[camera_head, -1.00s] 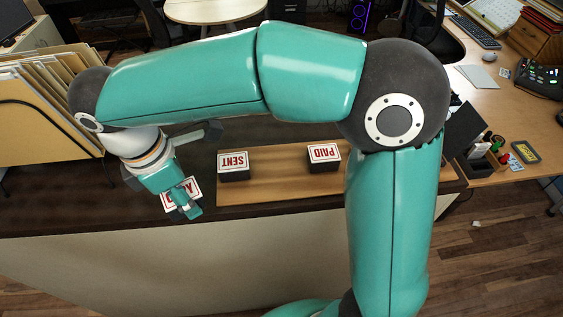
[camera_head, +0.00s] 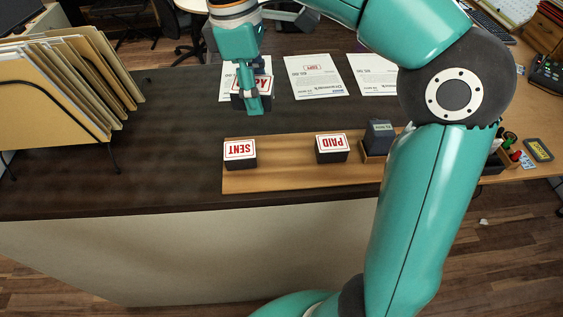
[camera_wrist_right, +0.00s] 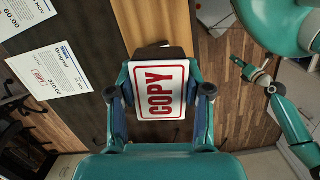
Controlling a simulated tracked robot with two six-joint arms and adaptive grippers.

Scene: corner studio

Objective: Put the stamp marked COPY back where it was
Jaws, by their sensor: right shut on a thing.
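The COPY stamp, with a white top and red lettering, is held in my right gripper (camera_head: 251,97). In the head view the stamp (camera_head: 265,85) is partly hidden by the fingers, above the back part of the desk near the left paper. In the right wrist view the stamp (camera_wrist_right: 160,90) sits between both fingers of the right gripper (camera_wrist_right: 160,108), its label readable. The wooden board (camera_head: 285,178) at the desk's front edge holds the SENT stamp (camera_head: 240,150) and the PAID stamp (camera_head: 331,144), with bare wood between them. My left gripper (camera_wrist_right: 257,76) shows small in the wrist view; its opening is unclear.
Papers lie at the back, including a middle one (camera_head: 318,85) with a red COPY mark and a right one (camera_head: 372,85). A dark block (camera_head: 380,133) is at the board's right. A folder rack (camera_head: 60,90) stands at left. The dark desk left of the board is clear.

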